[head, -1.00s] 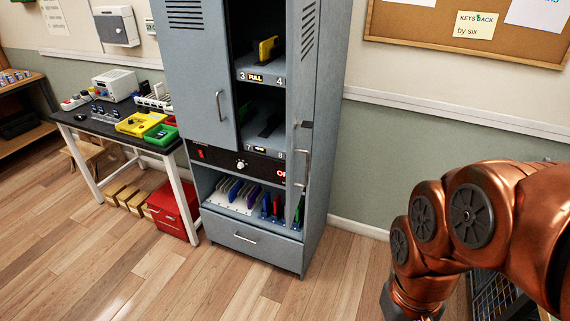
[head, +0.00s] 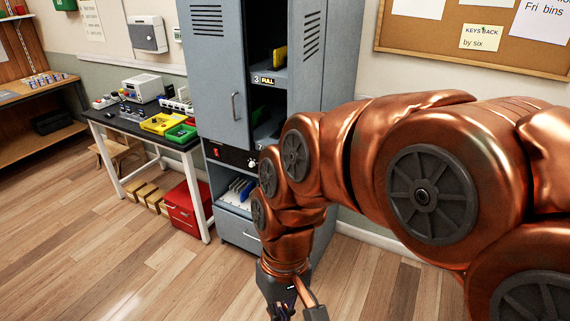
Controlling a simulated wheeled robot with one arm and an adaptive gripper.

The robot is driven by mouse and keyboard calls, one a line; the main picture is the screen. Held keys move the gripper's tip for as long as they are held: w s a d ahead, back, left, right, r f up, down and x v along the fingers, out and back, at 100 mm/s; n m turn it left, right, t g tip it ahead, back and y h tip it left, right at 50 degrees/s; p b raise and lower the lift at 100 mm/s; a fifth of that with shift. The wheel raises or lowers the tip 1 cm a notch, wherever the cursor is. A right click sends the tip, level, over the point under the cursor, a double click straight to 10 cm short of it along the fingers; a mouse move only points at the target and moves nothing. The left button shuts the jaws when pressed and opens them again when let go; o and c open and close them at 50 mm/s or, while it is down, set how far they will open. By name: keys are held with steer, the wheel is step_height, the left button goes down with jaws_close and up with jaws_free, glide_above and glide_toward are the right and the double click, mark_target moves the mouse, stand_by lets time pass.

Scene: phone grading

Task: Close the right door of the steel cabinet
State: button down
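The grey steel cabinet (head: 238,228) stands against the wall. Its left door (head: 217,75) is shut. Its right door (head: 306,70) stands open, swung outward and seen at a steep angle, so the shelf inside shows through the gap. My arm hides the lower part of the right door and its handle. My gripper (head: 297,311) hangs low in front of the cabinet at the bottom edge of the view. Its fingers look spread and I see nothing between them. The frame cuts off the tips. I cannot see it touching the door.
A black-topped table (head: 122,122) with yellow and green trays (head: 163,122) stands left of the cabinet. A red box (head: 186,211) is on the floor under it. A cork board (head: 480,40) hangs on the right wall. The floor at front left is clear.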

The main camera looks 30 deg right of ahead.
steer(key=w+d+r+m+t+y+b, duration=0.1)
steer(key=w+m+t+y+b, duration=0.2)
steer(key=w+y+b, duration=1)
steer(key=w+d+r+m+t+h+p, duration=0.1)
steer(key=w+d+m+t+h+p, duration=0.15)
steer(key=w+d, duration=0.55)
steer(key=w+d+m+t+h+b, duration=0.15)
steer(key=d+t, duration=0.35)
steer(key=d, duration=0.9)
steer(key=w+d+m+t+b, duration=0.1)
steer(key=d+m+t+b, duration=0.35)
steer(key=d, duration=0.85)
steer(key=w+a+n+t+p, duration=0.1)
steer(key=w+a+n+p, duration=0.1)
steer(key=w+a, duration=0.6)
steer(key=w+r+p, duration=0.1)
steer(key=w, duration=0.2)
steer(key=shift+a+p, duration=0.35)
steer(key=shift+w+f, duration=0.1)
steer(key=shift+w, duration=0.05)
